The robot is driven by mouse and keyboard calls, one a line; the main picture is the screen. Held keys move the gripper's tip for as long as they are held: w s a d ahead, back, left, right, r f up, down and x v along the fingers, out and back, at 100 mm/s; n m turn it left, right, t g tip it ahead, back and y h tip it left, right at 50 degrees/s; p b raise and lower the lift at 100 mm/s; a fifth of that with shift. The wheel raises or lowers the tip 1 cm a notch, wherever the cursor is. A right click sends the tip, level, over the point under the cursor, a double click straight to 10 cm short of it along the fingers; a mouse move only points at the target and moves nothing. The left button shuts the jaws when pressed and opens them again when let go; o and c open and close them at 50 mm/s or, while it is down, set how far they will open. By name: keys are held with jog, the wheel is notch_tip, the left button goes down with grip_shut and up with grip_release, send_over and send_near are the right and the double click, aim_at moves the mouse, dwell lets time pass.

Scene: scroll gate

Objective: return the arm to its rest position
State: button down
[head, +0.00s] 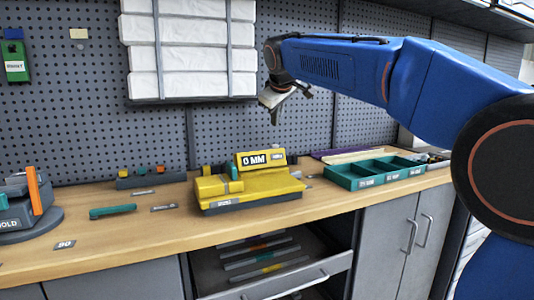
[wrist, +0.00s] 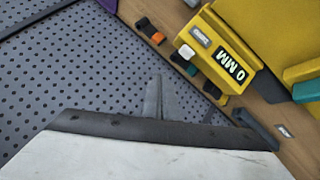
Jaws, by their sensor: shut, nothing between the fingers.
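My blue arm reaches in from the right in the head view. My gripper (head: 275,118) hangs in the air in front of the pegboard, above the bench and well clear of it. Its fingers are shut and empty; they also show in the wrist view (wrist: 156,85). The yellow device (head: 250,187) with the "0 MM" display stands on the bench below my gripper. It also shows at the upper right of the wrist view (wrist: 247,32).
A teal divided tray (head: 374,171) stands right of the device. A teal handle-like piece (head: 112,211) and a grey holder with an orange part (head: 28,205) lie to the left. White wrapped blocks (head: 190,45) hang on the pegboard near my gripper. A drawer (head: 270,275) stands open below.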

jog(key=s+d+f+m+g, duration=0.1)
jog(key=s+d+f, duration=0.35)
jog(key=s, duration=0.25)
jog(key=s+d+f+m, duration=0.2)
jog(key=s+d+f, duration=0.25)
jog(key=s, duration=0.35)
jog(key=s+d+f+m+g, duration=0.1)
jog(key=s+d+f, duration=0.35)
jog(key=s, duration=0.25)
jog(key=s+d+f+m+g, duration=0.1)
jog(key=s+d+f+m, duration=0.1)
jog(key=s+f, duration=0.9)
jog(key=s+d+f+m+g, duration=0.1)
jog(key=s+d+f+m, duration=0.1)
jog(key=s+f, duration=1)
jog(key=shift+s+d+m, duration=0.4)
jog(key=shift+s, duration=0.2)
